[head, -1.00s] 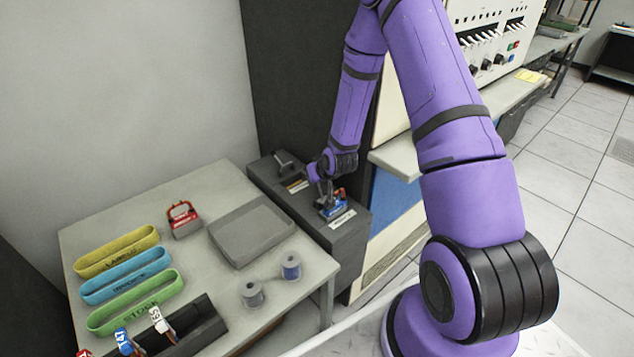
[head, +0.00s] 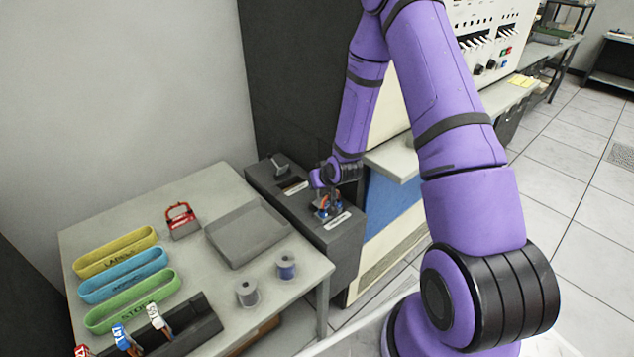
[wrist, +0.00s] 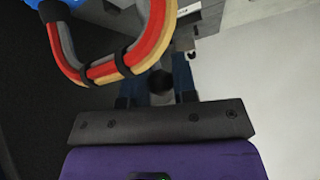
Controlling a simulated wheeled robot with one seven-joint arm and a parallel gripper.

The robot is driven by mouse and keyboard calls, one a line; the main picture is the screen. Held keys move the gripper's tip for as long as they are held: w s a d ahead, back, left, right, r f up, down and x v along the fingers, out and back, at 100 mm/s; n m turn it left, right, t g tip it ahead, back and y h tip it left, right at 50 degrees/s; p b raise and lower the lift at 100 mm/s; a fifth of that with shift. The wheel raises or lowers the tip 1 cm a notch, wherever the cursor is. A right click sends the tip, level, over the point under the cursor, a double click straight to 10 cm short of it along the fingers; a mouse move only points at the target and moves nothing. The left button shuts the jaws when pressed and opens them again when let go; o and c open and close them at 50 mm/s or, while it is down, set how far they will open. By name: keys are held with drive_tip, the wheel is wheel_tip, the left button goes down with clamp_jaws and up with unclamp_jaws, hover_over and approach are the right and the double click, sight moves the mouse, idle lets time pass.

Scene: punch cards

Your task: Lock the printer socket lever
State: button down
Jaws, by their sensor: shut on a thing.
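The printer socket (head: 322,217) is on the dark grey console, with a blue plug (head: 322,209) and a red and orange cable loop in it. My gripper (head: 332,194) is low over this socket, beside the cable loop. Its fingers (wrist: 157,92) are shut on the lever, whose round black knob (wrist: 161,81) shows between them. The lever's lower part and exact angle are hidden.
A second socket with a grey lever (head: 280,164) is behind on the same console. The table at left holds a grey tray (head: 246,235), a red-handled block (head: 181,222), coloured bands (head: 124,285) and spools (head: 286,266). A tall dark cabinet side (head: 300,85) rises close behind my arm.

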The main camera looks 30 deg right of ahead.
drive_tip(key=shift+s+f, duration=0.1)
drive_tip(key=shift+s, duration=0.05)
drive_tip(key=c, duration=0.9)
unclamp_jaws()
drive_tip(key=v, duration=1)
drive_tip(key=shift+s+r, duration=0.2)
drive_tip(key=shift+r, duration=0.15)
